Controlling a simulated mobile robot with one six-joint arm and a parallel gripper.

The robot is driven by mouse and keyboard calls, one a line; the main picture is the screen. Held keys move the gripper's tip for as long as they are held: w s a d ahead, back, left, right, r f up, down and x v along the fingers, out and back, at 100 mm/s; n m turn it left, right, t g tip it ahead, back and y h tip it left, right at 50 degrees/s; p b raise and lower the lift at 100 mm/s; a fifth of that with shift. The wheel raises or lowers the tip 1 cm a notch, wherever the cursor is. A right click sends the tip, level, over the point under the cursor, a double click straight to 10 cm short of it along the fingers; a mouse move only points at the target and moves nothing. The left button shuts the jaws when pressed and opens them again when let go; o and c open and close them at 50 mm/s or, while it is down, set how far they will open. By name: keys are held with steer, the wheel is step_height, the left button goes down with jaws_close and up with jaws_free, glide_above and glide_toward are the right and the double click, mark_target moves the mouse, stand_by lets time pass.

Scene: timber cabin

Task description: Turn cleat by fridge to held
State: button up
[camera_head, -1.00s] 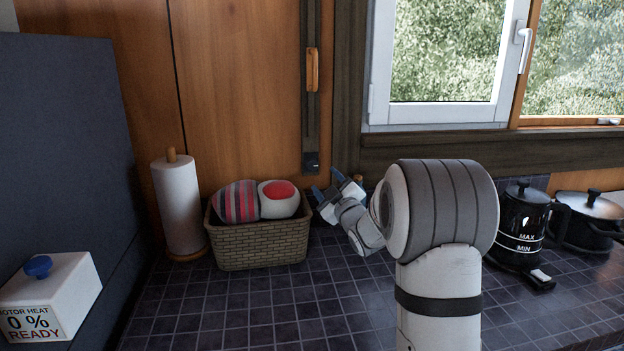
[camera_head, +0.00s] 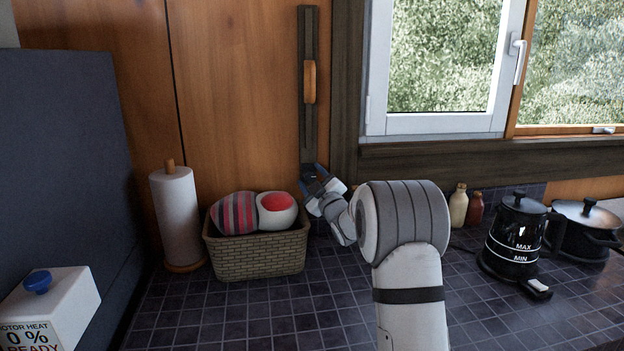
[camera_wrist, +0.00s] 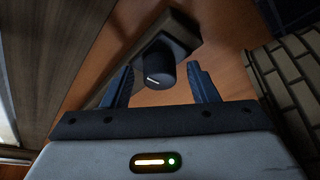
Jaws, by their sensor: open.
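A dark upright strip (camera_head: 309,130) is fixed to the wood wall beside the window frame, with an orange wooden piece (camera_head: 310,82) on its upper half. At its lower end is a dark round knob with a short white mark, shown in the wrist view (camera_wrist: 158,68); I take it for the cleat. My gripper (camera_head: 314,170) is open at the strip's lower end and covers the knob in the head view. In the wrist view the two blue fingers stand either side of the knob, with gaps. I cannot tell contact.
A wicker basket (camera_head: 258,254) with two cushion-like items stands just left below my gripper. A paper towel roll (camera_head: 176,215) and a large dark panel (camera_head: 65,160), possibly the fridge, are further left. A kettle (camera_head: 515,235) and pot (camera_head: 583,230) stand right.

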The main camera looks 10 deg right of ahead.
steer(key=shift+c, duration=0.2)
steer(key=c, duration=0.9)
